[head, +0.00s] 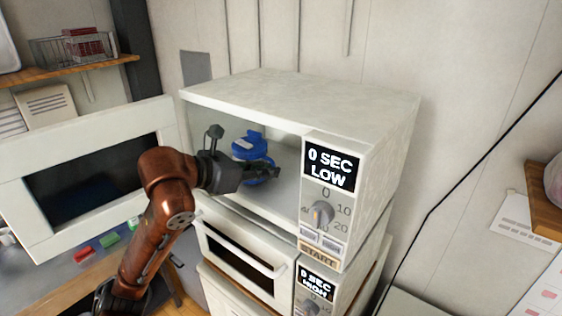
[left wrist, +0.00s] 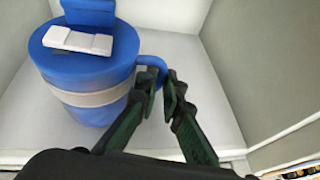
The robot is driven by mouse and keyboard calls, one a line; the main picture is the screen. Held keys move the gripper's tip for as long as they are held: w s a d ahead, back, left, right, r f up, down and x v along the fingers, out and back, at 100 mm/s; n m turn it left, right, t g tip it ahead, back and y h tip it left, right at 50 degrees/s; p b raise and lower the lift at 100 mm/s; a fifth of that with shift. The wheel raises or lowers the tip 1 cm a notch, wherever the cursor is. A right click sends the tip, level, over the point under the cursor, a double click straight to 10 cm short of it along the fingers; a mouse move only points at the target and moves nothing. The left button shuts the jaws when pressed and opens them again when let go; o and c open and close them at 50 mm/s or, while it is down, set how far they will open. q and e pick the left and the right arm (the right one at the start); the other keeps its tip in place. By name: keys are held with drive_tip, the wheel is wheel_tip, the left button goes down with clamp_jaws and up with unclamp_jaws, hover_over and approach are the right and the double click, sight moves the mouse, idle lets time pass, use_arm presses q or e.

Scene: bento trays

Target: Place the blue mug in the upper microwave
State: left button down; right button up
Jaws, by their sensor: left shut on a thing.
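The blue mug (head: 248,144) is inside the upper microwave (head: 310,97), behind my left gripper in the head view. In the left wrist view the mug (left wrist: 85,83) is upright, with a blue lid, a pale band and a handle on its right. My left gripper (head: 272,172) reaches through the open front. In the left wrist view the left gripper (left wrist: 160,95) has its fingertips on either side of the handle, shut on it. The mug's base appears at or close to the pale microwave floor; I cannot tell if it touches. My right gripper is not in view.
The upper microwave's door (head: 80,140) stands wide open to the left. The lower microwave (head: 240,258) is closed beneath it. The control panel (head: 330,190) borders the opening on the right. The wrist view shows free floor right of the mug.

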use_arm(q)
drive_tip(key=shift+w+d+r, duration=0.15)
drive_tip(key=shift+d, duration=0.05)
drive_tip(key=w+d+p, duration=0.1)
drive_tip(key=w+d, duration=0.1)
drive_tip(key=d, duration=0.1)
drive_tip(key=shift+w+p, duration=0.35)
drive_tip(key=shift+w, duration=0.05)
drive_tip(key=shift+f+p, duration=0.25)
drive_tip(key=shift+p, duration=0.1)
drive_tip(key=shift+a+f, duration=0.1)
drive_tip(key=shift+f, duration=0.1)
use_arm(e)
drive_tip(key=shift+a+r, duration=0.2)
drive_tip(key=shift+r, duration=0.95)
use_arm(q)
drive_tip(key=c, duration=2.5)
unclamp_jaws()
drive_tip(key=shift+f, duration=0.15)
drive_tip(key=o, duration=0.4)
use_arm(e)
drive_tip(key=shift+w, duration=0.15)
